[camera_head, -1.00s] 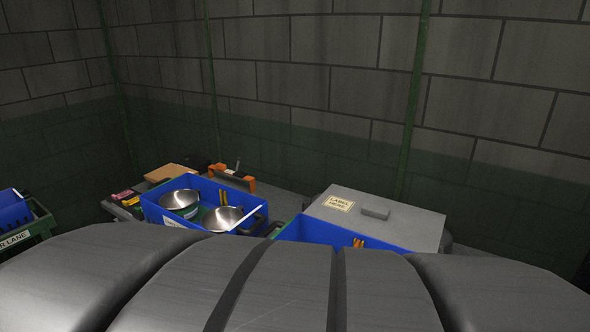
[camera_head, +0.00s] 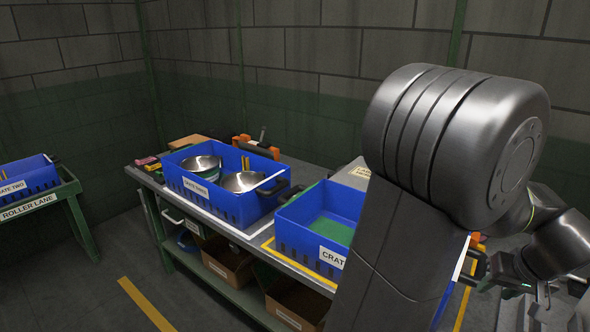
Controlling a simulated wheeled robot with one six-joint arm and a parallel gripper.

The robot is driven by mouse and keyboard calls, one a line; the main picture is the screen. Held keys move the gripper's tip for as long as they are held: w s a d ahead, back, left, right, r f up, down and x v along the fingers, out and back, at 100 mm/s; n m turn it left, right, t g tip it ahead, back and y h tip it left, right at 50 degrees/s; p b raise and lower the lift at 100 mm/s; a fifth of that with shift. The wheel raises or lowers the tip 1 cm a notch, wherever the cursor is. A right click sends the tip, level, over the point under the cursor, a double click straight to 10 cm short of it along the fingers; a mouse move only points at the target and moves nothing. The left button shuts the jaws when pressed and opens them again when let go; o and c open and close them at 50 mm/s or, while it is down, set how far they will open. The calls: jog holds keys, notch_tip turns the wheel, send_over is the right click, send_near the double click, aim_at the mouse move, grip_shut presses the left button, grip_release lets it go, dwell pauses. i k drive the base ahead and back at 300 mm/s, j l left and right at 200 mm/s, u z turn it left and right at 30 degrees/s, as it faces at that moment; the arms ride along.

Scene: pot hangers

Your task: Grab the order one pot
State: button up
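Two shiny steel pots, a left one (camera_head: 203,164) and a right one (camera_head: 240,182), sit inside a blue crate (camera_head: 230,207) on the bench. The crate has a white front label whose words are hard to read. I cannot tell which pot belongs to order one. My gripper (camera_head: 541,296) is at the lower right edge, far to the right of the pots and apart from them. Its fingers are small and partly cut off, so I cannot tell whether it is open or shut. My arm covers the right part of the bench.
A second blue crate (camera_head: 290,238), with a green floor and a label starting "CRAT", stands right of the pots' crate. A roller lane (camera_head: 72,192) with a crate marked two is at far left. Cardboard boxes (camera_head: 228,262) sit under the bench (camera_head: 190,215). The floor at lower left is clear.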

aim_at(206, 167)
jog(key=i+j+u, duration=0.25)
jog(key=u, duration=0.15)
jog(key=i+j+u, duration=0.2)
jog(key=u, duration=0.15)
jog(key=i+j+u, duration=0.1)
jog(key=i+u, duration=0.5)
jog(key=i, duration=1.35)
